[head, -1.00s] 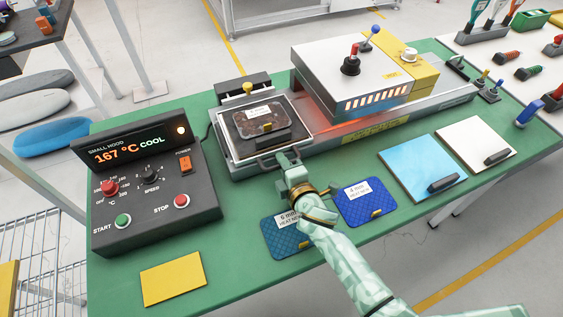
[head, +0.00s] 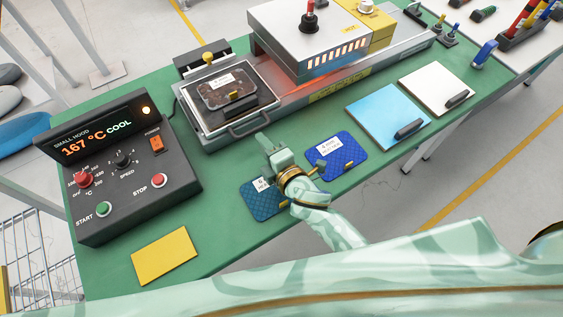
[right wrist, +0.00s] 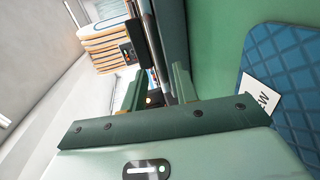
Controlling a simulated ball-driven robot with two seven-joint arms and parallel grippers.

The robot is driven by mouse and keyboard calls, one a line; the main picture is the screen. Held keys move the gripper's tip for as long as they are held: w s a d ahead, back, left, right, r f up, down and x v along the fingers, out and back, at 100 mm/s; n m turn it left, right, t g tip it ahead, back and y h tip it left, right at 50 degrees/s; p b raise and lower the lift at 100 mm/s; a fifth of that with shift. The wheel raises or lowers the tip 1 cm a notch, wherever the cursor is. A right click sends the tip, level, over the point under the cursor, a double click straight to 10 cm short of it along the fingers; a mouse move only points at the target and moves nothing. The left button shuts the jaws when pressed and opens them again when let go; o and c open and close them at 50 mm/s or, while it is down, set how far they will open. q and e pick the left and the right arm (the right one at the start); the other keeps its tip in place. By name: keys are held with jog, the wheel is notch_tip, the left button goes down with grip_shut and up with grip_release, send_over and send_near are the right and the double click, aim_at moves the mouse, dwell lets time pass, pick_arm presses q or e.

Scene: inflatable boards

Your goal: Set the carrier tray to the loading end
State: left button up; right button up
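The carrier tray (head: 197,124) is a metal frame with a bar handle (head: 250,125) on its front side. It sits at the left end of the rail (head: 335,83), clear of the small hood (head: 308,38). A dark speckled plate (head: 215,92) with a white label lies in it. My right gripper (head: 266,140) is just in front of the handle and looks apart from it, over the table. The right wrist view shows its two fingers (right wrist: 156,88) spread with nothing clear between them. My left gripper is not in view.
The control box (head: 120,170) reads 167 °C COOL, left of the tray. Two blue quilted plates, one at left (head: 262,203) and one at right (head: 338,157), lie near my right gripper. Light blue (head: 385,112) and white (head: 428,85) boards lie further right; a yellow pad (head: 165,256) lies front left.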

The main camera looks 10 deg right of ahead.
jog(key=v, duration=0.9)
jog(key=shift+s+p, duration=0.2)
jog(key=shift+p, duration=0.1)
jog(key=s+d+r+m+g+h, duration=0.1)
jog(key=s+d+m+g+h, duration=0.2)
jog(key=d+m, duration=0.3)
jog(key=s+d+r+m+g+h, duration=0.2)
jog(key=s+d+m+h, duration=0.15)
jog(key=d, duration=0.45)
jog(key=s+d+r+m+g+h, duration=0.1)
jog(key=s+d+m+g+h, duration=0.3)
jog(key=d, duration=0.4)
jog(key=s+a+f+m+g+y, duration=0.1)
jog(key=s+a+f+y, duration=0.1)
jog(key=f, duration=1.1)
jog(key=s+a+f+m+g+y, duration=0.1)
jog(key=s+a+f+y, duration=0.15)
jog(key=f, duration=1.15)
jog(key=s+f+m+g, duration=0.2)
jog(key=s+f, duration=1.2)
jog(key=s, duration=0.5)
jog(key=shift+s+f+m+g+y, duration=0.2)
jog(key=shift+m+g+y, duration=0.1)
jog(key=shift+m+g, duration=0.1)
